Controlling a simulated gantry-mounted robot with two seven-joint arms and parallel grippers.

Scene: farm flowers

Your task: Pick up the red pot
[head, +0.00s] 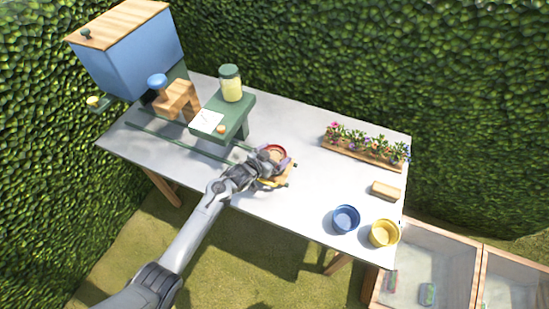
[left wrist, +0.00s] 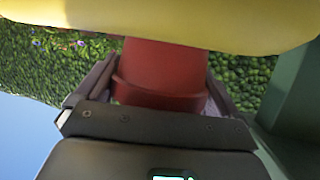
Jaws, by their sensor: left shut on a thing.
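The red pot (head: 275,151) is at the end of my left arm in the head view, above the front middle of the table. My left gripper (head: 272,162) is shut on it. In the left wrist view the red pot (left wrist: 160,75) sits between the two fingers of the left gripper (left wrist: 158,98), and a yellow surface covers the top of that picture. In the head view the gripper hides part of the pot. My right gripper is not in view.
A blue pot (head: 346,219) and a yellow pot (head: 384,233) stand at the table's front right, near a tan block (head: 386,190). A flower planter (head: 365,149) is at the back right. A green stand (head: 240,118) with a jar (head: 230,83) is left of the gripper.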

